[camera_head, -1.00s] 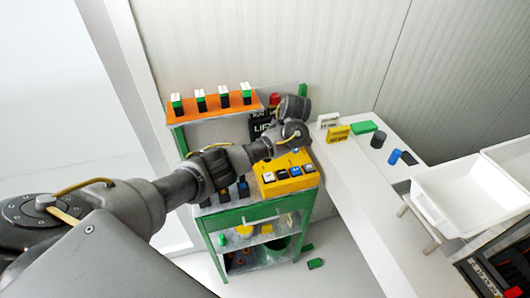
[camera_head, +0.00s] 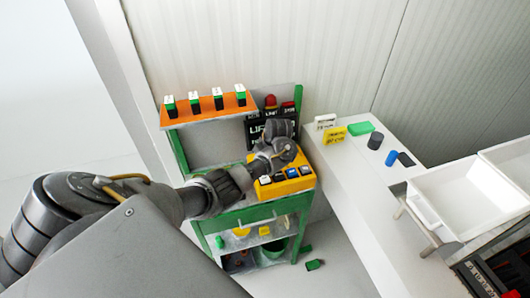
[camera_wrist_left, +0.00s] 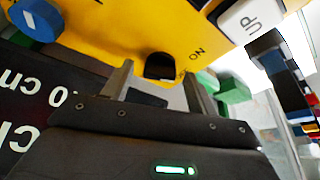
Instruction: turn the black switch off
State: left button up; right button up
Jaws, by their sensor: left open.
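The yellow control box (camera_head: 300,186) sits on top of the green cart, with a row of white, black and blue controls. In the left wrist view, the black switch (camera_wrist_left: 160,66) is on the yellow face beside an ON label. My left gripper (camera_wrist_left: 158,72) is open, with its two fingertips on either side of the black switch in the picture; I cannot tell whether they touch it. In the head view, my left wrist hides part of the box and the fingers. My right gripper is not in view.
A black sign (camera_head: 257,132) stands behind my wrist. A white counter (camera_head: 345,175) with loose blocks and a white bin (camera_head: 462,205) lie to the right.

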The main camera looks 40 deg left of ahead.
pick_arm(q)
jog(key=shift+w+d, duration=0.1)
jog(key=shift+d, duration=0.05)
jog(key=c, duration=0.4)
jog(key=shift+r, duration=0.1)
jog(key=c, duration=0.6)
jog(key=shift+s+m+t, duration=0.2)
jog(key=shift+m+t, duration=0.2)
jog(key=shift+m, duration=0.8)
jog(key=shift+a+r+m+t+h, duration=0.15)
jog(key=shift+m+t, duration=0.1)
jog(key=shift+m, duration=0.3)
jog(key=shift+a+f+m+t+h, duration=0.15)
jog(key=shift+m+t, duration=0.1)
jog(key=shift+m, duration=0.3)
jog(key=shift+d+r, duration=0.1)
jog(key=o, duration=1)
